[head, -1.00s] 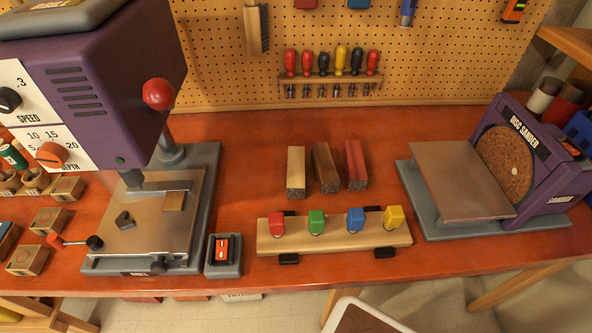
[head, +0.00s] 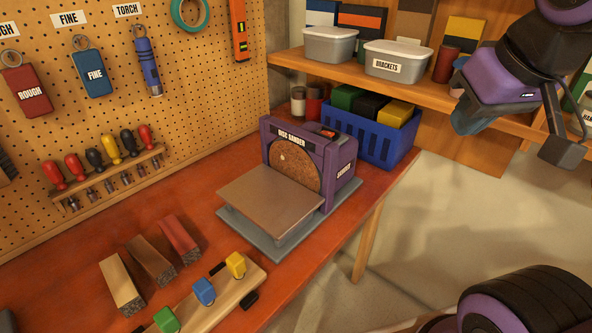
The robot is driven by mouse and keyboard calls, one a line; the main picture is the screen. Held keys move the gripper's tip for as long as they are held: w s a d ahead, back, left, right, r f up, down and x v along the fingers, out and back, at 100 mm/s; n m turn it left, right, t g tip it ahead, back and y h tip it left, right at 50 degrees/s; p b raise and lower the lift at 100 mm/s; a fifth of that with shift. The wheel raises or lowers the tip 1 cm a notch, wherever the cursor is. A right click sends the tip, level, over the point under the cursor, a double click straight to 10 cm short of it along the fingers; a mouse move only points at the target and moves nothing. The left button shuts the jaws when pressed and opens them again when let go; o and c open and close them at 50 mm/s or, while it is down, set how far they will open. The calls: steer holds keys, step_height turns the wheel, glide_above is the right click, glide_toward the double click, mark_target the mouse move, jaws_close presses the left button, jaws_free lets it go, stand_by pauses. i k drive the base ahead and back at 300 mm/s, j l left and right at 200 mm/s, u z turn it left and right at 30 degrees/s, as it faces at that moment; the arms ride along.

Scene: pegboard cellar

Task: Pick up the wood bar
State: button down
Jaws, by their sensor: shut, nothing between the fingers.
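Three wood bars lie side by side on the red-brown bench top at the lower left of the head view: a pale bar (head: 121,286), a dark brown bar (head: 151,261) and a reddish bar (head: 180,239). Nothing touches them from above. My gripper (head: 473,116) hangs in the air at the upper right, in front of the shelf and far to the right of the bars. It is shut and empty. Its fingertips are small and partly hidden by its own body.
A disc sander (head: 310,165) with a flat table stands right of the bars. A wooden block with coloured knobs (head: 212,307) lies in front of them. A blue crate (head: 372,138) sits at the bench's right end. A pegboard (head: 200,110) with tools rises behind. Floor (head: 450,220) is clear.

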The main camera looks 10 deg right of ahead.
mark_target(128, 298)
steer(key=j+u, duration=0.2)
steer(key=u, duration=0.2)
steer(key=j+u, duration=0.15)
steer(key=u, duration=0.25)
steer(key=j+u, duration=0.2)
steer(key=u, duration=0.2)
steer(key=i, duration=0.05)
